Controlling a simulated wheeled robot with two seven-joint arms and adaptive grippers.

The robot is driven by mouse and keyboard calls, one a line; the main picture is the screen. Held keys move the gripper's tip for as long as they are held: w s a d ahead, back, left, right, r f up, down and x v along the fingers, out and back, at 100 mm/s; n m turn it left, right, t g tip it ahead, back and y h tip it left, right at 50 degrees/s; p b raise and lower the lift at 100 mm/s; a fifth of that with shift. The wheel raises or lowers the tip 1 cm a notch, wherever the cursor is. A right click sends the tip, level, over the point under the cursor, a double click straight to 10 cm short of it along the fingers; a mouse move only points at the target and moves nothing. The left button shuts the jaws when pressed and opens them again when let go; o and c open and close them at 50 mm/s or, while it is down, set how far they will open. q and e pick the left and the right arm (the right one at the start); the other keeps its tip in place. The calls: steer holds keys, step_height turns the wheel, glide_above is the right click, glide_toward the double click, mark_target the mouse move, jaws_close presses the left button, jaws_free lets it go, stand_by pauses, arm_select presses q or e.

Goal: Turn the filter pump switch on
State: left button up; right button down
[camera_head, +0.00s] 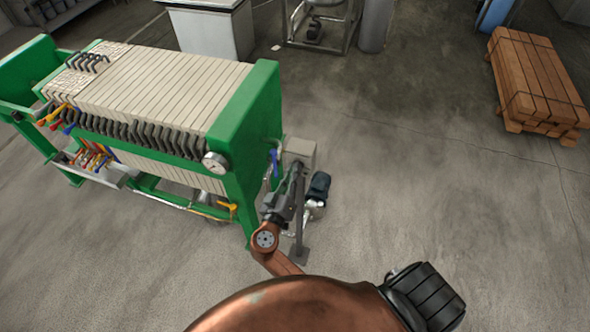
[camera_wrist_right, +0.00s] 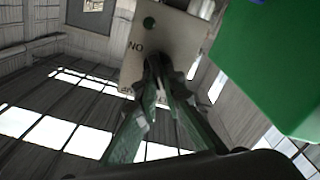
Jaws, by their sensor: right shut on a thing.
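The filter pump's switch box (camera_head: 300,149) is a pale grey box on a thin post, just right of the green filter press frame. It also shows in the right wrist view as a pale panel (camera_wrist_right: 171,33) with a dark green round spot and lettering that reads as "NO" in this view. My right gripper (camera_head: 296,172) is up against the box. In the wrist view its fingers (camera_wrist_right: 157,66) meet at the panel's middle, shut on the switch, which they hide. Its setting cannot be seen. My left gripper is not in view.
The green filter press (camera_head: 246,110) with pale plates and a round gauge (camera_head: 215,162) stands close left of the box. A dark pump motor (camera_head: 319,186) sits low right of the post. A wooden pallet stack (camera_head: 538,80) lies far right. The floor between is clear.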

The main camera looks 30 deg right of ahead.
steer(key=n+p, duration=0.1)
steer(key=n, duration=0.2)
steer(key=n+p, duration=0.2)
steer(key=n, duration=0.2)
steer(key=f+n+p, duration=0.1)
steer(key=n+p, duration=0.1)
steer(key=n, duration=0.2)
steer(key=shift+w+a, duration=0.2)
steer(key=shift+a, duration=0.05)
steer(key=shift+n, duration=0.3)
steer(key=c, duration=2)
jaws_free()
steer(key=shift+c, duration=0.2)
steer(key=shift+s, duration=0.1)
